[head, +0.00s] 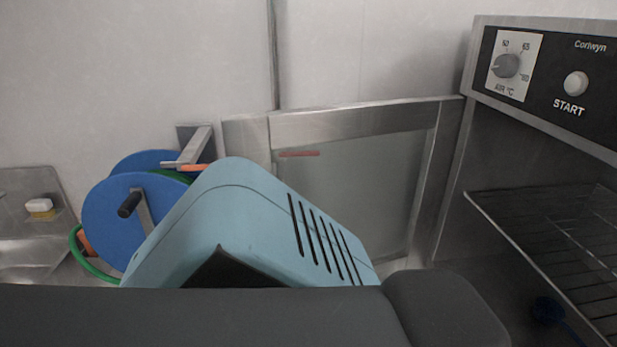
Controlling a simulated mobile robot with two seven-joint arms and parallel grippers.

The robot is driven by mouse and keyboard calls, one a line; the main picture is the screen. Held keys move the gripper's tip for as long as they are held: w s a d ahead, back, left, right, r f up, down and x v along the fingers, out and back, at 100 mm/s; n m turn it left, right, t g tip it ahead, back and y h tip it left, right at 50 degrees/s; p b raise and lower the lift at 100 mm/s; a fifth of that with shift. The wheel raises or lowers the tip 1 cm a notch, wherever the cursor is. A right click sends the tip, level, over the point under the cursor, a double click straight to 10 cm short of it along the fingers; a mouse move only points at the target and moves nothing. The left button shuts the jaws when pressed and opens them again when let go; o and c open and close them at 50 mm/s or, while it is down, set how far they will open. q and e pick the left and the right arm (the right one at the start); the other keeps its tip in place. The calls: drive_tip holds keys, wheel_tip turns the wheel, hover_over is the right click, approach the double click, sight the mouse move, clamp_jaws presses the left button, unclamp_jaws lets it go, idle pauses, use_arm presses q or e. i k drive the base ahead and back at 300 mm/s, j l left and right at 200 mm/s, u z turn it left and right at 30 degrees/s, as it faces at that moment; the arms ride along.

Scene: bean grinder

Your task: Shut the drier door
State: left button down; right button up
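The drier (542,28) stands at the right, with a dial and a START button on its black panel. Its door (365,117), a steel frame around a cloudy pane, stands wide open. It reaches left from the cabinet's left edge, along the pale wall. The cabinet front is open and a wire rack (560,230) shows inside. A light blue slotted casing (235,215) covers the lower left of the door; I cannot tell whether it is part of me. A dark grey link, probably mine, crosses the bottom. Neither gripper is in view.
A blue reel (105,225) with a green hose stands left of the casing. A steel sink or tray (30,245) with a small white and yellow block (40,207) is at the far left. A dark blue item (547,310) shows low at the right, below the rack.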

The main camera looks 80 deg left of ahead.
sight(251, 136)
drive_tip(key=k, duration=0.7)
drive_tip(key=k+u, duration=0.1)
drive_tip(key=u, duration=1.6)
